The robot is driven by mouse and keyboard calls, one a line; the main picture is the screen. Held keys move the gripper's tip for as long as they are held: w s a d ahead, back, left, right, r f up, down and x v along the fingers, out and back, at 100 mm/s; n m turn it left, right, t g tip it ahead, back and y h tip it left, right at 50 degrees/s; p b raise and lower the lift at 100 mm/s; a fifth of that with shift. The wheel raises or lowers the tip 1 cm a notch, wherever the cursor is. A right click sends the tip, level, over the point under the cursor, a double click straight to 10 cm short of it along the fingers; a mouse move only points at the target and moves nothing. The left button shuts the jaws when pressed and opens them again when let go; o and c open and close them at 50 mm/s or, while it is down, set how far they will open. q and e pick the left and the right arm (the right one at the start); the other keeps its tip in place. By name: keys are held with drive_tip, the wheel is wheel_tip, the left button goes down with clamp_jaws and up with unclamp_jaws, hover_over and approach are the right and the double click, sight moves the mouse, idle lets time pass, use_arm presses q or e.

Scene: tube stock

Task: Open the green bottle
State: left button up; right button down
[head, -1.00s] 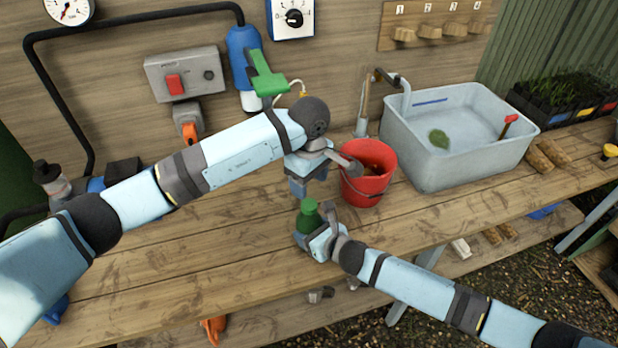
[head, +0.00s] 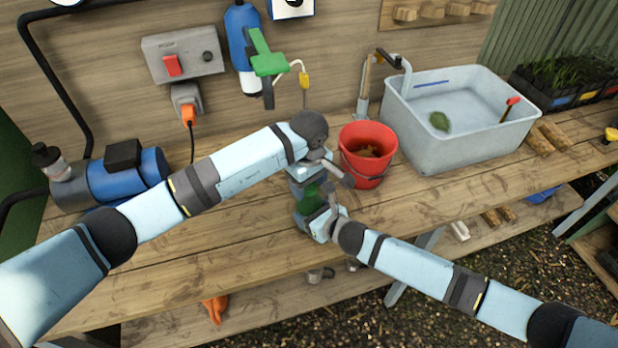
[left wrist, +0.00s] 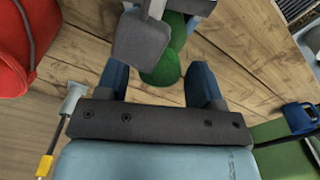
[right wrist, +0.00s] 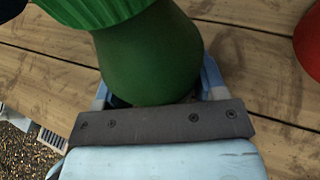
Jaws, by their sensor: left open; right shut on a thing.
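The green bottle (head: 311,199) stands on the wooden bench, partly hidden by both grippers. My right gripper (head: 316,222) is shut on its body; the right wrist view shows the smooth green body (right wrist: 150,60) between the fingers. The ridged green cap (right wrist: 90,10) is above it at the top edge. My left gripper (head: 307,188) is open, directly above the bottle. In the left wrist view the round cap (left wrist: 161,69) shows between its two spread blue fingers, with gaps on both sides. I cannot tell how far down the fingers reach beside the cap.
A red bucket (head: 352,140) stands close behind and right of the grippers. A grey sink tub (head: 450,145) is further right. A blue pump (head: 120,180) stands at the left by the wall. The bench front at left is clear.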

use_arm(q)
drive_tip(key=c, duration=0.9)
drive_tip(key=shift+n, duration=1.4)
drive_tip(key=shift+c, duration=0.2)
drive_tip(key=shift+r, duration=0.15)
drive_tip(key=shift+r, duration=1)
drive_tip(key=shift+r, duration=2)
use_arm(e)
drive_tip(key=shift+c, duration=0.6)
unclamp_jaws()
